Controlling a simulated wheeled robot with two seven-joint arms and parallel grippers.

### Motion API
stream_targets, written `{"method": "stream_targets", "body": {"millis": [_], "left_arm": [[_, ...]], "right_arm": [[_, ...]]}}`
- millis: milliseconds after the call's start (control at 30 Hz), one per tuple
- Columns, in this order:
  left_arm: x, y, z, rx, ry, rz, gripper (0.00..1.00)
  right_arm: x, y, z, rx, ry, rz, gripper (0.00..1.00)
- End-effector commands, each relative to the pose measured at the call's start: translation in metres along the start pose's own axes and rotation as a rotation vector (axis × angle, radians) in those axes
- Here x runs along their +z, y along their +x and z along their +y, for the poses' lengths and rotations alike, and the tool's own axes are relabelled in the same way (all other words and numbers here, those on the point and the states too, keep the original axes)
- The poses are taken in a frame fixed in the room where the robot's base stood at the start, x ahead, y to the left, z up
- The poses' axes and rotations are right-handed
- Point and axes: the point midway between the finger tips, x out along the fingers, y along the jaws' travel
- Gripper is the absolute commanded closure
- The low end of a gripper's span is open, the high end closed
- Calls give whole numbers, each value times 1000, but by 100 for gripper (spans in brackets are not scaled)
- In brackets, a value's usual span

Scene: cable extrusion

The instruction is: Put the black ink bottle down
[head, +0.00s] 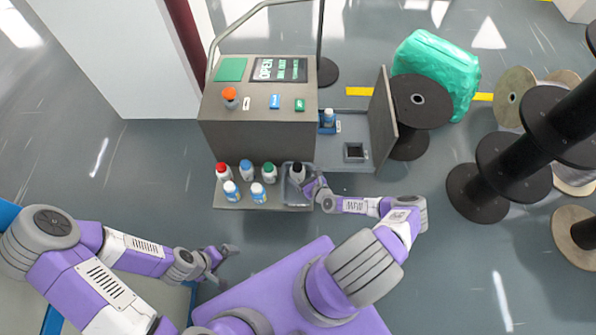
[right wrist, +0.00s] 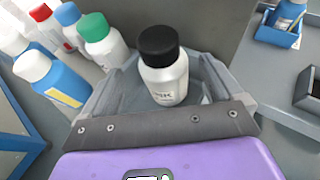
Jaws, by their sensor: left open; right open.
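In the right wrist view the bottle (right wrist: 164,75) stands just ahead of my right gripper. My right gripper (head: 312,188) is open, close to the bottle's right side in the head view; its fingers appear around the bottle, and contact cannot be told. My left gripper (head: 222,262) is open and empty, low over the floor at the left, away from the shelf.
Bottles with red (head: 222,171), blue (head: 246,169) and green (head: 269,171) caps stand left of the holder, with blue-and-white bottles in front. A control cabinet (head: 255,125) rises behind. Its open door (head: 381,120) and a compartment with a blue bottle holder (head: 327,127) are to the right.

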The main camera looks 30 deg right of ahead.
Motion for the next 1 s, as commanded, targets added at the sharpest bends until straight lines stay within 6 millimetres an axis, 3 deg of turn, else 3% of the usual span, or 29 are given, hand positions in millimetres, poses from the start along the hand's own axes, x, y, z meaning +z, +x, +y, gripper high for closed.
{"method": "stream_targets", "body": {"millis": [100,300,567,667,800,1000], "left_arm": [[0,-5,2,0,0,0,0],[0,-8,3,0,0,0,0],[0,-9,3,0,0,0,0],[0,-9,3,0,0,0,0],[0,-9,3,0,0,0,0],[0,-9,3,0,0,0,0]], "right_arm": [[1,-30,-1,-1,0,1,6],[0,-68,0,0,-1,1,6],[3,-84,7,24,-29,6,6],[11,-79,27,90,-117,26,6],[26,-73,76,256,-351,68,6],[40,-83,141,520,-748,104,6]]}}
